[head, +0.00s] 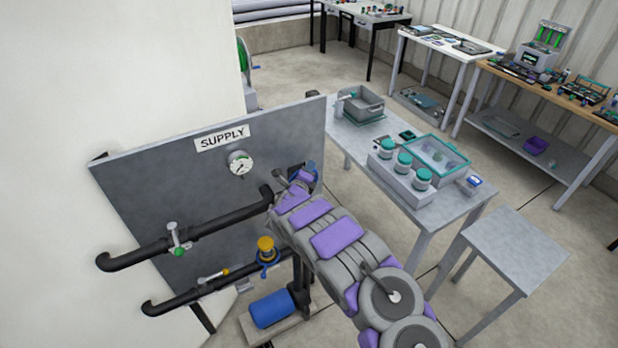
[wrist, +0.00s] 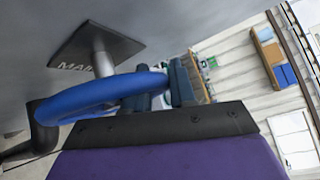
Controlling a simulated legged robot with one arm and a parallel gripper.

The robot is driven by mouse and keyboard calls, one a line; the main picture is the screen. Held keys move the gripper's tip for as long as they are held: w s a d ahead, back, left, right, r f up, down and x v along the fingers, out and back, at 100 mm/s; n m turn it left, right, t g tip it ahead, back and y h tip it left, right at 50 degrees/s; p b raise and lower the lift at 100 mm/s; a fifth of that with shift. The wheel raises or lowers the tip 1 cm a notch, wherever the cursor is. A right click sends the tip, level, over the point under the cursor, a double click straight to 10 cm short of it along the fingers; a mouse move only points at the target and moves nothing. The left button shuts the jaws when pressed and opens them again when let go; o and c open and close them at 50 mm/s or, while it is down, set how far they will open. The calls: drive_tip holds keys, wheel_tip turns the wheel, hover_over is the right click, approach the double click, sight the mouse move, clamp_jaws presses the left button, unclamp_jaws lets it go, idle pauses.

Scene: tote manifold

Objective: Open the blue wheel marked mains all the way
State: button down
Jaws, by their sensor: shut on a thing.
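The blue wheel (wrist: 95,98) is on the left in the wrist view, on a grey stem. A dark plate behind it (wrist: 115,42) shows the letters MAIN, the rest hidden. My gripper (wrist: 163,88) is shut on the wheel's rim, at its right side in the picture. In the head view my gripper (head: 303,180) is at the right end of the grey supply panel (head: 150,200), where my arm hides most of the wheel. How far the wheel is turned cannot be told.
A gauge (head: 240,163) sits under the SUPPLY sign (head: 222,138). Black pipes carry a green-handled valve (head: 177,240) and a yellow-topped fitting (head: 266,248). A grey table (head: 455,205) with jars and a stool (head: 515,250) stand right.

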drive_tip(key=shift+s+d+f+n+t+b, duration=0.15)
drive_tip(key=shift+f+n+t+b, duration=0.15)
drive_tip(key=shift+b, duration=0.2)
drive_tip(key=c, duration=1.4)
unclamp_jaws()
drive_tip(key=shift+o, duration=1.4)
drive_tip(key=shift+r, duration=0.25)
drive_tip(key=shift+s+a, duration=0.4)
drive_tip(key=shift+s, duration=0.1)
drive_tip(key=v, duration=1.6)
drive_tip(key=shift+p, duration=0.4)
